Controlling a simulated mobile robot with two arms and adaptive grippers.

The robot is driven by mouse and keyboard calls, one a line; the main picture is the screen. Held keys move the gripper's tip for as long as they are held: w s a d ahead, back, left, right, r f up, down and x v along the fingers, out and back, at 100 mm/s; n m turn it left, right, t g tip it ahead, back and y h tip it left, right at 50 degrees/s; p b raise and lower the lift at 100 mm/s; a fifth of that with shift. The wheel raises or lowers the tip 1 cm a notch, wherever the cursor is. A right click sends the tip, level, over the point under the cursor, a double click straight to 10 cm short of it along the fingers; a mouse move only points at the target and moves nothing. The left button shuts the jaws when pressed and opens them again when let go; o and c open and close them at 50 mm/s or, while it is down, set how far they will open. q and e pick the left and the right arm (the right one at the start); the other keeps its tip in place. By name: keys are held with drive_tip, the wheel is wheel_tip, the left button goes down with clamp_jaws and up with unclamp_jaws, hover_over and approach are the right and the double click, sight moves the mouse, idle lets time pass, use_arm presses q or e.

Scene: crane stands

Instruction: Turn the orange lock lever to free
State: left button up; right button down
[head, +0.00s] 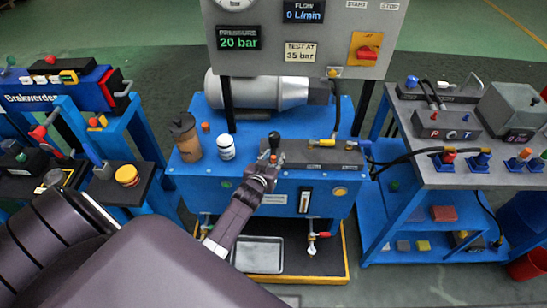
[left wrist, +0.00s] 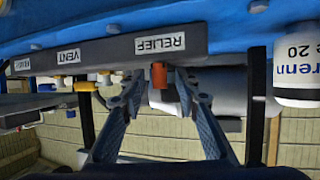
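A small orange lever (left wrist: 159,75) sticks out at the block marked RELIEF (left wrist: 160,44) in the left wrist view. A bit of orange, likely the same lever, shows beside a black knob (head: 274,141) in the head view. My left gripper (head: 267,169) is at the front of the blue unit's top, by that knob. In the left wrist view my left gripper (left wrist: 158,80) is open, its two fingers apart on either side of the orange lever. I cannot tell if they touch it. My right gripper is not in view.
A brown bottle (head: 186,138) and a white jar (head: 226,148) stand left of my gripper on the blue unit (head: 200,176). A gauge panel (head: 340,30) rises behind, with a red switch (head: 367,52). A bench with hoses (head: 450,178) stands at right.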

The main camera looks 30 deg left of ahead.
use_arm(q)
clamp_jaws()
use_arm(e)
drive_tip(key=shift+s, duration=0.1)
use_arm(q)
drive_tip(key=shift+d, duration=0.1)
